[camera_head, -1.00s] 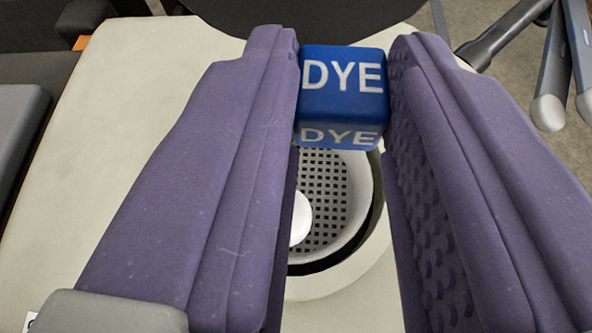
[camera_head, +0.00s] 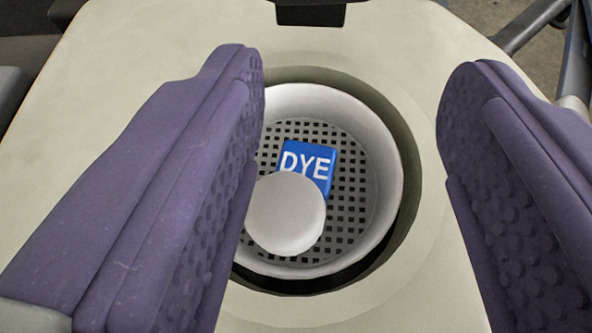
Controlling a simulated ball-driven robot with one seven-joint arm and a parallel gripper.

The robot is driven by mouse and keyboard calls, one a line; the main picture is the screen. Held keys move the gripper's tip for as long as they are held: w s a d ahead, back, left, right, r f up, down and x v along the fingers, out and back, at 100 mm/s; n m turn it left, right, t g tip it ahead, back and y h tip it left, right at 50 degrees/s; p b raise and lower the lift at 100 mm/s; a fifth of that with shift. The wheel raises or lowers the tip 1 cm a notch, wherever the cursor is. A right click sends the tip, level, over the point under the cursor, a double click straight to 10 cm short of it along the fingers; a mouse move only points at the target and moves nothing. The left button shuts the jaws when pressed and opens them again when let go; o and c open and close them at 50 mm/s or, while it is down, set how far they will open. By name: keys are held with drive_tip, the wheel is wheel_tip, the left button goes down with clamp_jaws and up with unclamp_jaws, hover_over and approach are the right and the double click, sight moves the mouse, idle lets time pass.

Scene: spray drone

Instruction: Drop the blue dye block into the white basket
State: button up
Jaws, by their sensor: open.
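The blue dye block (camera_head: 308,160), with white "DYE" lettering, lies inside the white basket (camera_head: 385,170), on its grey perforated floor. A round pale knob or disc (camera_head: 285,213) in the basket covers the block's lower left part. The basket is set in a round opening in a cream surface. My purple gripper (camera_head: 355,80) is open and empty, its two fingers wide apart to the left and right of the basket. The left finger hides part of the basket's left side.
The cream surface (camera_head: 150,50) around the opening is bare. A dark part (camera_head: 310,12) stands at the top middle edge. Dark grey tubes (camera_head: 530,25) show at the upper right, beyond the surface's edge, above the floor.

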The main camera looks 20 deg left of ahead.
drive_tip(key=b+v, duration=0.1)
drive_tip(key=v, duration=0.6)
drive_tip(key=shift+s, duration=0.35)
drive_tip(key=shift+w+d+r+b, duration=0.1)
drive_tip(key=shift+d+b, duration=0.05)
drive_tip(key=shift+b, duration=0.65)
drive_tip(key=s+a+r+m+t+h+b, duration=0.1)
drive_tip(key=s+r+b, duration=0.2)
drive_tip(key=s+b, duration=0.8)
drive_tip(key=s+a+r+m+t+h+b, duration=0.1)
drive_tip(key=s+r+b, duration=0.3)
drive_tip(key=s+b, duration=0.7)
drive_tip(key=b, duration=1.4)
drive_tip(key=shift+s+r+h, duration=0.25)
drive_tip(key=shift+h, duration=0.05)
